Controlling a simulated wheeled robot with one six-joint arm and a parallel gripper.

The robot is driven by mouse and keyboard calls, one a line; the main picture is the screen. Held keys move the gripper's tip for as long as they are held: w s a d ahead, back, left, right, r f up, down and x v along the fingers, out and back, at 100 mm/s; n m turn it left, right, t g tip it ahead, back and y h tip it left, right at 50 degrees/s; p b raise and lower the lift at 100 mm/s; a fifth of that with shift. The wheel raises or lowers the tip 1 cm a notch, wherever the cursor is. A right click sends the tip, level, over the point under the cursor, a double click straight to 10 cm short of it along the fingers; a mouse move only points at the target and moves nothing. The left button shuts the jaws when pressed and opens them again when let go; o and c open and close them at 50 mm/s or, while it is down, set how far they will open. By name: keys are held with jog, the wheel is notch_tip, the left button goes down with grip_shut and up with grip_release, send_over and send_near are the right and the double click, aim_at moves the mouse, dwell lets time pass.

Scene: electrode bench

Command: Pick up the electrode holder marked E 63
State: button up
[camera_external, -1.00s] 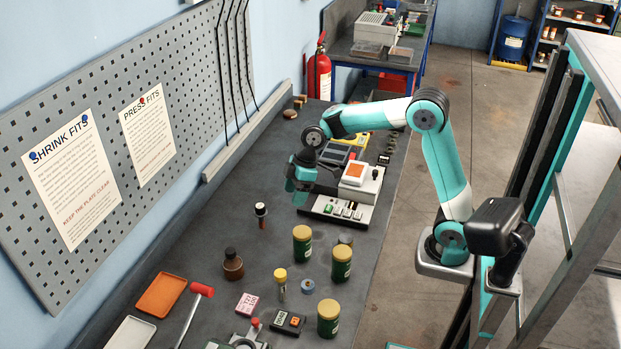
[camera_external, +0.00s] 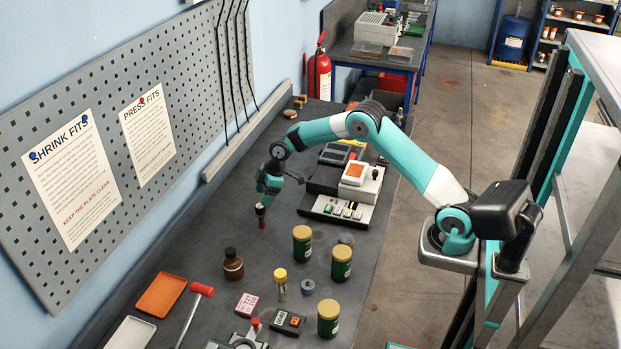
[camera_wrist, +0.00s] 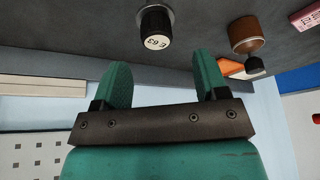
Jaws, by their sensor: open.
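In the wrist view the holder (camera_wrist: 154,28) shows a black knurled body and a pale end face marked E 63, seen upside down. My gripper (camera_external: 265,194) is just above the holder, which it partly hides in the external view. In the wrist view my gripper's (camera_wrist: 162,70) two green fingers are apart with nothing between them. The holder's marked end lies just beyond the fingertips, about midway between them.
Green jars with yellow lids (camera_external: 302,243) stand to the right. A grey instrument (camera_external: 340,208) is at right, behind. Bench around the holder is clear.

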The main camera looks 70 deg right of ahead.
aim_at(260, 207)
jog(key=shift+p+x, duration=1.3)
jog(key=shift+x, duration=1.7)
jog(key=shift+s+d, duration=0.1)
jog(key=shift+d, duration=0.05)
jog(key=c, duration=1.1)
